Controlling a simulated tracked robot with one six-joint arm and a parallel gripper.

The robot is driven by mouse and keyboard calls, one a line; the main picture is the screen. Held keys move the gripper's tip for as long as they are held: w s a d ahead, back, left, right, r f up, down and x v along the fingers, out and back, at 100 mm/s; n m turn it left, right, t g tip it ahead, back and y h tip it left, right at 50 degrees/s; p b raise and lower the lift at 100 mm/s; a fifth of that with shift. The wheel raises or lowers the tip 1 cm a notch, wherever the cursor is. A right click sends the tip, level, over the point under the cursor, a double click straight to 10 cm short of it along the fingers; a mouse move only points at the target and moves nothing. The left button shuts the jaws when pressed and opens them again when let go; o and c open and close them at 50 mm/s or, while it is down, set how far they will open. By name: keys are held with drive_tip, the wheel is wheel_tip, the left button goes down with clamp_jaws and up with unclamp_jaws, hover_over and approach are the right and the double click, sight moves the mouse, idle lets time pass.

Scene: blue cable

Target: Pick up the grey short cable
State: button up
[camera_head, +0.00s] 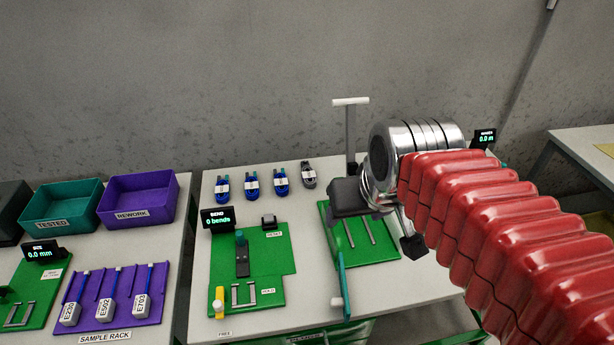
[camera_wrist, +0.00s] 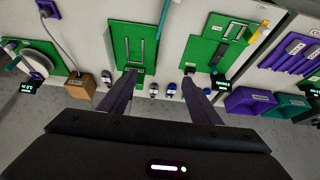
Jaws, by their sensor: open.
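The grey short cable (camera_head: 309,174) lies coiled at the right end of a row on the back of the white table in the head view. Three blue cables (camera_head: 252,186) lie to its left. In the wrist view the grey cable (camera_wrist: 136,88) is at the left end of the row, close to the left finger. My gripper (camera_wrist: 159,73) is open and empty, its two fingers spread over the row. In the head view my red arm reaches in from the right, and the gripper shows only partly, above the table and right of the grey cable.
A green board with a tall white-topped post (camera_head: 351,101) stands right of the grey cable. A green bend board (camera_head: 270,255) lies in front of the blue cables. Purple (camera_head: 157,183) and teal (camera_head: 50,213) bins are at left.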

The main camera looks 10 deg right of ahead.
drive_tip(key=w+f, duration=0.3)
drive_tip(key=w, duration=1.2)
drive_tip(key=w+f, duration=0.4)
drive_tip(key=w, duration=1.2)
drive_tip(key=w+f+g, duration=0.1)
drive_tip(key=w+f, duration=0.7)
drive_tip(key=w, duration=0.1)
drive_tip(key=shift+f, duration=0.3)
drive_tip(key=shift+a, duration=0.1)
hover_over(308, 172)
drive_tip(key=s, duration=0.3)
drive_tip(key=shift+w+f, duration=0.1)
drive_tip(key=shift+f, duration=3.85)
drive_tip(key=shift+f, duration=0.1)
drive_tip(key=shift+x, duration=2.4)
drive_tip(key=shift+w, duration=0.1)
